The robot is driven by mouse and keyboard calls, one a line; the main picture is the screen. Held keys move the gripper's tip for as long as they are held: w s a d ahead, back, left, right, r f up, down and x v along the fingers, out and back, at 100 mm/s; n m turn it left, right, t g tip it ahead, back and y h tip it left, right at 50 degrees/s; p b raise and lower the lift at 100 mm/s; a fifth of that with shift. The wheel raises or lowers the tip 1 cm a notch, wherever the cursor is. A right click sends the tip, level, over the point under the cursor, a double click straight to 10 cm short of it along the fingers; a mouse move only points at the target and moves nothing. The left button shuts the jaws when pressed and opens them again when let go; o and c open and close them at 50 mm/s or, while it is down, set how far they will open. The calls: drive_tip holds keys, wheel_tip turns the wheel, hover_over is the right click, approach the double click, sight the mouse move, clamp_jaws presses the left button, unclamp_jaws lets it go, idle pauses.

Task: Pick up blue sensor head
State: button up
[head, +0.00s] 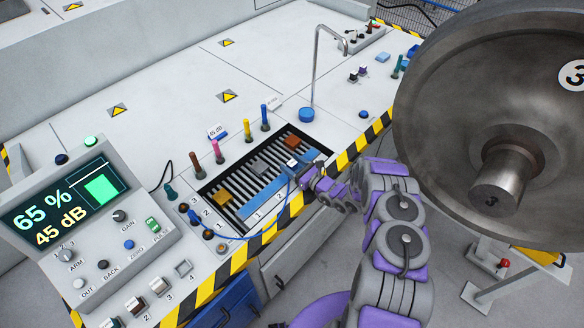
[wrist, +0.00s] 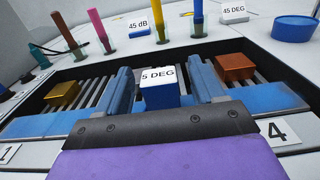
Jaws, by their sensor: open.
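The blue sensor head is a small blue block with a white top marked "5 DEG" (wrist: 160,88). It sits in the slatted tray (wrist: 62,72), between the two blue-grey fingers of my gripper (wrist: 161,68). The block's lower front is hidden by my gripper.
In the tray are a gold block (head: 222,199), a grey block (head: 260,166) and a copper block (head: 291,142). Coloured pegs (head: 217,150) stand behind it. A thin bent pole (head: 315,70) rises behind, and a large wheel (head: 440,110) hangs at right. A control panel (head: 90,220) stands left.

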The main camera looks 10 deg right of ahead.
drive_tip(key=c, duration=1.2)
